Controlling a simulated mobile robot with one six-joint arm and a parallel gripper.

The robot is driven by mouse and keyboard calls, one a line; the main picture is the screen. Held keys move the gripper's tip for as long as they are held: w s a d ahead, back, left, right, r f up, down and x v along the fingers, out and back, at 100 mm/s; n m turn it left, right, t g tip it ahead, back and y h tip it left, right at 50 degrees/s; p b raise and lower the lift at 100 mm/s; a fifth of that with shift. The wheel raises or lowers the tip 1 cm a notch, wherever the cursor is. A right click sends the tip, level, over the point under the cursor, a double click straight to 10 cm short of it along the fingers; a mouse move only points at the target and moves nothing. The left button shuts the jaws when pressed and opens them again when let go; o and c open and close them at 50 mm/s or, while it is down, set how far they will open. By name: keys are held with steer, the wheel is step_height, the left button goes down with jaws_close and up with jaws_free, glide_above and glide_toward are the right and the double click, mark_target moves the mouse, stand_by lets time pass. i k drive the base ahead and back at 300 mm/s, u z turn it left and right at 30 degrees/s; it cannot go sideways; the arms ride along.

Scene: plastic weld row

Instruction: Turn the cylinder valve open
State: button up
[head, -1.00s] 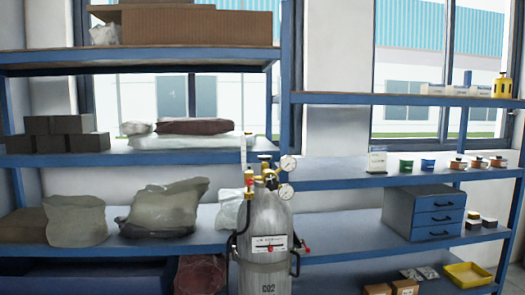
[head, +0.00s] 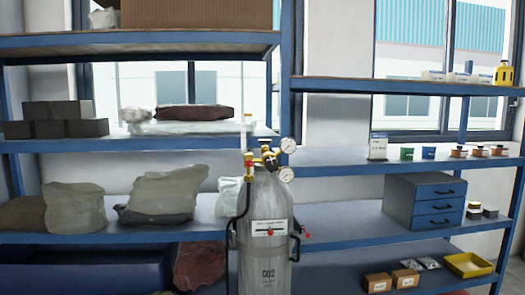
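A grey gas cylinder (head: 264,220) marked CO2 stands upright in front of the shelves, near the middle of the head view. Brass valve fittings (head: 268,158) sit on its top, with two round white gauges (head: 287,160) on their right. Small red parts show at the left of the fittings and on the cylinder's sides. A white label is on its front. Which part is the valve's handle is too small to tell for sure. The cylinder's foot is below the picture's edge. My gripper is not in view.
Blue shelves (head: 140,147) fill the view behind the cylinder. They hold sacks (head: 165,190), dark blocks (head: 58,120), a grey drawer unit (head: 425,200), small pots, cartons (head: 391,281) and a yellow tray (head: 469,265). Windows are behind. No object shows in front of the cylinder.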

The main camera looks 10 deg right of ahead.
mark_target(264, 142)
steer(key=k, duration=0.6)
steer(key=z, duration=0.45)
steer(key=i, duration=1.8)
steer(key=z, duration=0.05)
